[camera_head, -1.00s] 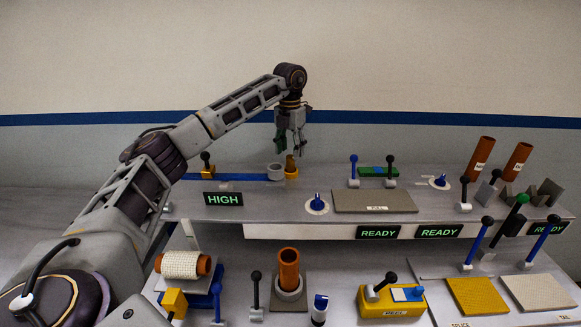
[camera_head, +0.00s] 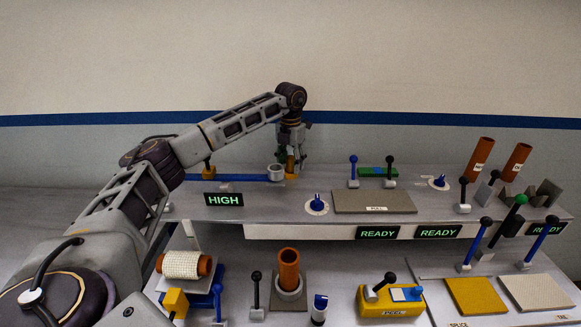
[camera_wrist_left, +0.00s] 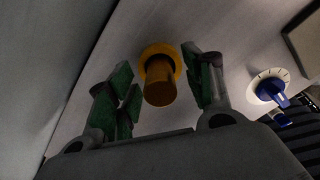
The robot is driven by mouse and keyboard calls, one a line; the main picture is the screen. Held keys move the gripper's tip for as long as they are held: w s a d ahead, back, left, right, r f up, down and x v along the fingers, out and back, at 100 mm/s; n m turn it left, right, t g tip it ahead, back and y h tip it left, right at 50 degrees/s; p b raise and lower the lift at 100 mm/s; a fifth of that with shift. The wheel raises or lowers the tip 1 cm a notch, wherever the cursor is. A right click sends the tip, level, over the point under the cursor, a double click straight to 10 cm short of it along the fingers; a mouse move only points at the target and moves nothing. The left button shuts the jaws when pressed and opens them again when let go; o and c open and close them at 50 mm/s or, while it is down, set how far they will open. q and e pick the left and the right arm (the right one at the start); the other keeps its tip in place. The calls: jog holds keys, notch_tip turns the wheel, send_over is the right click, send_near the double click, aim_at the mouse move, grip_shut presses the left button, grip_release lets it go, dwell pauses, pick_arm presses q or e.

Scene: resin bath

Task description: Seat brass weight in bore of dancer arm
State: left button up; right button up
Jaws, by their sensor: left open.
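The brass weight (camera_head: 290,166) is a short brass-coloured cylinder standing on the raised shelf, with a yellow ring at its base. It also shows in the left wrist view (camera_wrist_left: 160,84), end-on between my fingers. Just left of it in the head view is the grey ring (camera_head: 276,172) at the end of the flat blue dancer arm (camera_head: 233,177); its bore is hard to see into. My left gripper (camera_head: 296,162) points down at the weight. Its green-padded fingers (camera_wrist_left: 163,88) are open on either side, with gaps to the weight. My right gripper is out of view.
A blue knob on a white dial (camera_head: 317,204) stands right of the HIGH sign (camera_head: 223,199). A grey plate (camera_head: 373,201) lies farther right. An orange tube (camera_head: 289,270) stands upright on the lower bench. The shelf around the weight is mostly clear.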

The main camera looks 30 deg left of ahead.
aim_at(290, 157)
pick_arm(q)
jog(key=c, duration=0.6)
grip_shut()
jog(key=shift+r, duration=0.1)
jog(key=shift+r, duration=0.15)
notch_tip(290, 157, up, 8)
jog(key=shift+r+b, duration=0.15)
jog(key=shift+b, duration=0.15)
jog(key=shift+r, duration=0.55)
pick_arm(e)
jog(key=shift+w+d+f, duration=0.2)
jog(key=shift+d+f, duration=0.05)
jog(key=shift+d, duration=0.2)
